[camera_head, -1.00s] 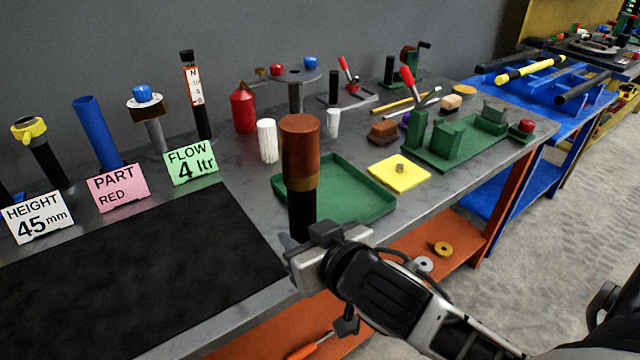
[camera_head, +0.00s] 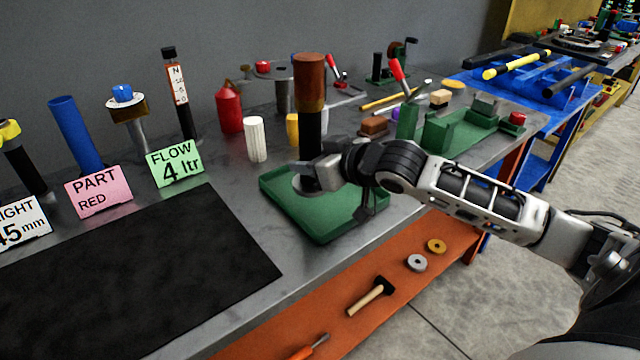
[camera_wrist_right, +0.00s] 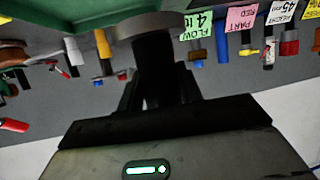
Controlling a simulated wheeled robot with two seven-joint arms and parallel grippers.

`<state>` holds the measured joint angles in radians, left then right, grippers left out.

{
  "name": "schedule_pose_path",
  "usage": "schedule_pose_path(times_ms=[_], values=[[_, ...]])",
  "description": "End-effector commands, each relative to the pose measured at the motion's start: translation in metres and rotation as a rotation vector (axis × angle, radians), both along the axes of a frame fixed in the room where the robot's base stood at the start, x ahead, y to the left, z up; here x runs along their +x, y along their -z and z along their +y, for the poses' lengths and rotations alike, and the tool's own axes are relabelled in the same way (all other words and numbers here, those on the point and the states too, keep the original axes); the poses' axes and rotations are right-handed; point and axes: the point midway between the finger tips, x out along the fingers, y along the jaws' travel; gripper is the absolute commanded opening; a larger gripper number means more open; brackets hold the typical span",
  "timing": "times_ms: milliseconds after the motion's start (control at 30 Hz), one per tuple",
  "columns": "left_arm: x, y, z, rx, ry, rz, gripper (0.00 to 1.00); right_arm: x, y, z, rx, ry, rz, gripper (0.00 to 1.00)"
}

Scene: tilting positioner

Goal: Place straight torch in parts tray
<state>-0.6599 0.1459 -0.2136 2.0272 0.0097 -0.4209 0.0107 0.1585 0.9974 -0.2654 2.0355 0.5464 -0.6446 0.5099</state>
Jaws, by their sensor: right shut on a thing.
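The straight torch (camera_head: 309,85) stands upright, with a brown top and a black lower part. My right gripper (camera_head: 314,176) is shut on its black lower part, over the green parts tray (camera_head: 325,224). A grey round disc (camera_head: 304,185) shows at the torch's foot, inside the tray outline. In the right wrist view the black shaft (camera_wrist_right: 153,62) is between the fingers, with the grey disc (camera_wrist_right: 150,25) against the green tray (camera_wrist_right: 70,18). I cannot tell whether the foot touches the tray floor. My left gripper is out of view.
A white ribbed cylinder (camera_head: 255,139) and a red bottle (camera_head: 229,108) stand behind the tray. A green fixture (camera_head: 455,135) is to its right. A black mat (camera_head: 130,270) lies at left, with pink (camera_head: 98,191) and green (camera_head: 174,163) label cards behind it.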

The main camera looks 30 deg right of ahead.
Motion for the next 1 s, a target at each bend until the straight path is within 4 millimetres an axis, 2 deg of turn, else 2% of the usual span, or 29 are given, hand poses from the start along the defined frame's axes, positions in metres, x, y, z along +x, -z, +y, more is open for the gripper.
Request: schedule_pose_path(times_ms=[33, 200, 467, 633, 733, 1000], values=[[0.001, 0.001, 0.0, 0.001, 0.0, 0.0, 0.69, 0.004, 0.011, -0.006, 0.002, 0.0, 0.002, 0.0], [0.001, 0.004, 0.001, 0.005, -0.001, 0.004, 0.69, 0.015, 0.033, -0.023, 0.001, -0.001, -0.003, 0.0], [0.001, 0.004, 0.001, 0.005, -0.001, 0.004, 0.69, 0.022, 0.05, -0.034, 0.001, -0.002, -0.002, 0.0], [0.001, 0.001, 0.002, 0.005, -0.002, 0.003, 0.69, 0.021, 0.073, -0.033, 0.003, -0.004, 0.0, 0.0], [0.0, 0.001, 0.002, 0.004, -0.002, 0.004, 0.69, 0.022, 0.079, -0.032, 0.002, -0.006, -0.004, 0.0], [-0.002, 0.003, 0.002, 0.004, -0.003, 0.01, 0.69, 0.021, 0.08, -0.032, 0.001, -0.005, -0.004, 0.0]])
